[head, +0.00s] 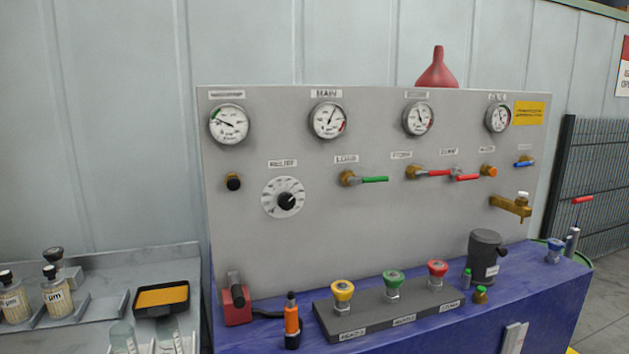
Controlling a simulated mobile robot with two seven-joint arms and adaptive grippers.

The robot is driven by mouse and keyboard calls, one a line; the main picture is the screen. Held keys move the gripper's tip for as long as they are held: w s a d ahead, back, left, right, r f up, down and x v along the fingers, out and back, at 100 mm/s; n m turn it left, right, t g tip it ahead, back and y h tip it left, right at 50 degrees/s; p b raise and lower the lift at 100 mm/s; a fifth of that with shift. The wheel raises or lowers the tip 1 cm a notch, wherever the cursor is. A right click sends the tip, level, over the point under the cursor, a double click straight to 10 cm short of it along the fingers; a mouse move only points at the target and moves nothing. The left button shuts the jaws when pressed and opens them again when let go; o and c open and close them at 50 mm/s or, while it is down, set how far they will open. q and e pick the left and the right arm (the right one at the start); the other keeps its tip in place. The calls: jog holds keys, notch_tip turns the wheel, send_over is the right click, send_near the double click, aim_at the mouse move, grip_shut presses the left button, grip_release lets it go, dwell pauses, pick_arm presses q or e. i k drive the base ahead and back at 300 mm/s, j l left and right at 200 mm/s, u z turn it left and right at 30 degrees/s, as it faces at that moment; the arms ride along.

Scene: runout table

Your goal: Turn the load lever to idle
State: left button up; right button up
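A grey panel (330,240) stands upright on a blue-covered table. I cannot tell for certain which lever is the load lever. A green-handled brass valve lever (375,180) lies level, pointing right, under a small label (346,159) that is too blurred to read surely. Two red levers, a left one (435,173) and a right one (466,178), lie about level to its right. No idle mark is readable. Neither of my grippers is in view.
The blue table (260,337) carries a grey block (385,310) with yellow, green and red knobs, an orange bottle (292,322) and a dark canister (485,257). Gauges and a round dial (284,197) are on the panel. Bottles and a tray (162,298) stand left.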

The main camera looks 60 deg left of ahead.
aim_at(353, 181)
jog(key=u, duration=1.55)
jog(key=i+l+z, duration=0.1)
jog(key=i+l, duration=0.2)
jog(key=l, duration=0.15)
